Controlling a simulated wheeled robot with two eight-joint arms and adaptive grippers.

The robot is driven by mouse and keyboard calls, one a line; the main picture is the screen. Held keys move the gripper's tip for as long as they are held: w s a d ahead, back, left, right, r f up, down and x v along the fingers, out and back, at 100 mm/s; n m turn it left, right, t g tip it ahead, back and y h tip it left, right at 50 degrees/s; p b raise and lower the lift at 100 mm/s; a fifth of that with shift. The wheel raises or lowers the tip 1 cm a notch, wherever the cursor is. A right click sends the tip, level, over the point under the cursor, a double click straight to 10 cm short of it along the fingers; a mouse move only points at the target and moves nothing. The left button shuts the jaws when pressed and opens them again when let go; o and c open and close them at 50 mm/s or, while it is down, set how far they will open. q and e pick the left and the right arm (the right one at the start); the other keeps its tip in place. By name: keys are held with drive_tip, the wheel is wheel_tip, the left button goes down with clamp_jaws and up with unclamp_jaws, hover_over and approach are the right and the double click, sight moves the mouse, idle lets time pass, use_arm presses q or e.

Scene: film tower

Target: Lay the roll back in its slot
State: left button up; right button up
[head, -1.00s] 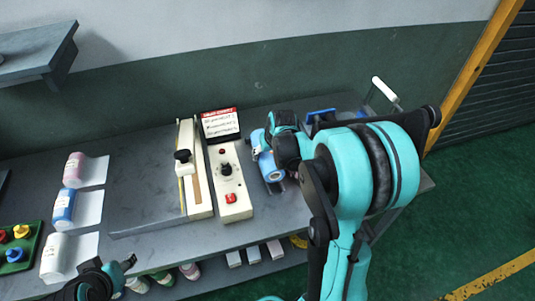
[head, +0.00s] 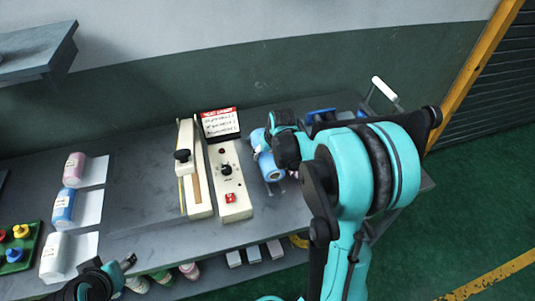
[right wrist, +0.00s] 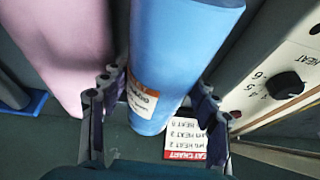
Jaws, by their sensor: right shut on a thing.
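A blue roll (head: 270,167) with a white and orange label is in my right gripper at the right part of the bench. In the right wrist view the blue roll (right wrist: 180,55) lies between the two fingers of my right gripper (right wrist: 156,108), which is shut on it. A pink roll (right wrist: 62,45) lies beside it on the left. In the head view my right arm hides most of this area, and I cannot make out the slot. My left gripper (head: 124,267) is at the bottom left, away from the roll; its jaw state is unclear.
A cream control box (head: 229,184) with a knob and red switch stands close left of the roll, with a heat chart (head: 220,124) behind it. A sealer bar (head: 194,170) stands further left.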

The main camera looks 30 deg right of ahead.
drive_tip(key=shift+f+b, duration=0.95)
drive_tip(key=shift+f, duration=0.15)
idle(0.3)
drive_tip(key=o, duration=1.8)
drive_tip(key=shift+o, duration=0.2)
drive_tip(key=shift+r, duration=0.1)
drive_tip(key=v, duration=1.1)
drive_tip(key=shift+s+a+r, duration=0.1)
drive_tip(key=shift+s+r, duration=0.05)
drive_tip(key=shift+r, duration=0.25)
drive_tip(key=s+a+f+n+t, duration=0.1)
drive_tip(key=s+a+n+t, duration=0.1)
drive_tip(key=s+a, duration=1.2)
drive_tip(key=shift+s+a+f+n, duration=0.15)
drive_tip(key=shift+a+f+n, duration=0.05)
drive_tip(key=shift+a+n, duration=0.25)
